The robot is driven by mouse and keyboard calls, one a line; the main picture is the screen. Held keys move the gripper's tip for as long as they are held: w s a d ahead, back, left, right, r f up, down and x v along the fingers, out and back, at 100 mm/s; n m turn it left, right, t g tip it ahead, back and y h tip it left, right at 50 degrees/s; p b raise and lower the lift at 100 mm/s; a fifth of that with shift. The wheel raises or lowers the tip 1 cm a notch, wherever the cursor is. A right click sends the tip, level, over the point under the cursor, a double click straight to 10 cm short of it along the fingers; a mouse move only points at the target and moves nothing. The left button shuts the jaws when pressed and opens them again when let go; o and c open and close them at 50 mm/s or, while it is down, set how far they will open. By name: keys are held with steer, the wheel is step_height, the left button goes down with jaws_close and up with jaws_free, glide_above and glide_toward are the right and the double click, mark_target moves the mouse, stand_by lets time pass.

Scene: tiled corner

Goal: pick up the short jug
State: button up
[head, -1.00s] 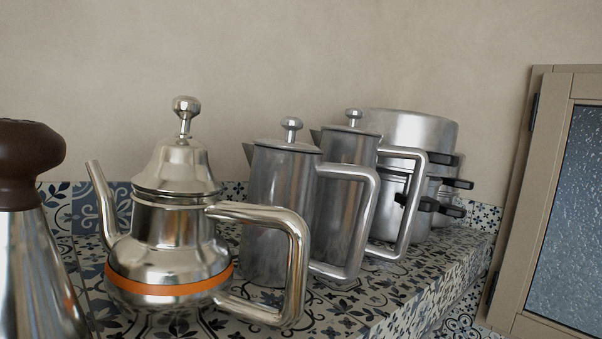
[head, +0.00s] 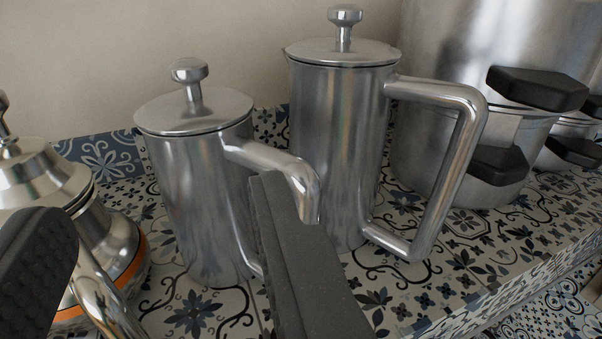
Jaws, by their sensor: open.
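The short jug (head: 195,190) is a steel cylinder with a flat knobbed lid and a looped handle on its right. It stands upright on the tiled counter, left of a taller, similar jug (head: 340,140). My gripper (head: 165,235) shows at the bottom with its two dark jaws wide apart. The left jaw is at the left edge in front of the teapot. The right jaw covers the lower part of the short jug's handle. The short jug's body shows between the jaws. I cannot tell whether the right jaw touches the handle.
A steel teapot (head: 125,235) with an orange band stands close at the left, partly cut off and hidden by the left jaw. Stacked pots (head: 420,130) with black handles stand at the right. The tiled counter (head: 500,240) is bare at front right, where its edge shows.

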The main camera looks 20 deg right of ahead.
steer(key=p, duration=0.2)
glide_toward(189, 89)
steer(key=w, duration=0.4)
steer(key=shift+w+d+r+p, duration=0.1)
steer(key=shift+w+d+p, duration=0.15)
steer(key=shift+w+p, duration=0.3)
steer(key=shift+w+d+f+p, duration=0.1)
steer(key=shift+w+d+p, duration=0.2)
steer(key=shift+w, duration=0.4)
steer(key=shift+w+d+r+p, duration=0.1)
steer(key=shift+w+d+p, duration=0.05)
steer(key=shift+w+p, duration=0.45)
steer(key=shift+w, duration=0.65)
jaws_close()
